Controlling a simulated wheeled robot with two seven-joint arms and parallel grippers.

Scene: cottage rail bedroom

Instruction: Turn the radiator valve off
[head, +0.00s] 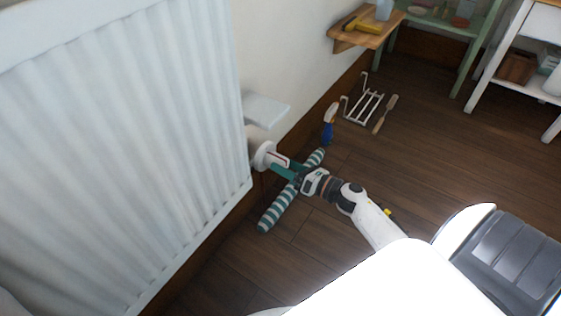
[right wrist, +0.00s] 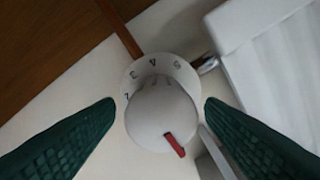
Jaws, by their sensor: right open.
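The white radiator valve (head: 262,152) sticks out at the lower right edge of the white radiator (head: 120,150). In the right wrist view, its round white knob (right wrist: 160,112) shows a red mark at the lower right. A collar behind the knob carries printed numbers, with 3, 4 and 5 along its upper side. My right gripper (head: 278,164) is at the valve, its green fingers open. In the right wrist view, the fingers stand on either side of the knob, with small visible gaps. My left gripper is out of view.
A green-and-white striped roll (head: 275,212) lies on the wooden floor below my right gripper. A blue-and-white bottle (head: 329,122), a white wire rack (head: 362,104) and a brush-like tool (head: 386,114) are beyond it. A wooden shelf (head: 368,38) is on the wall.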

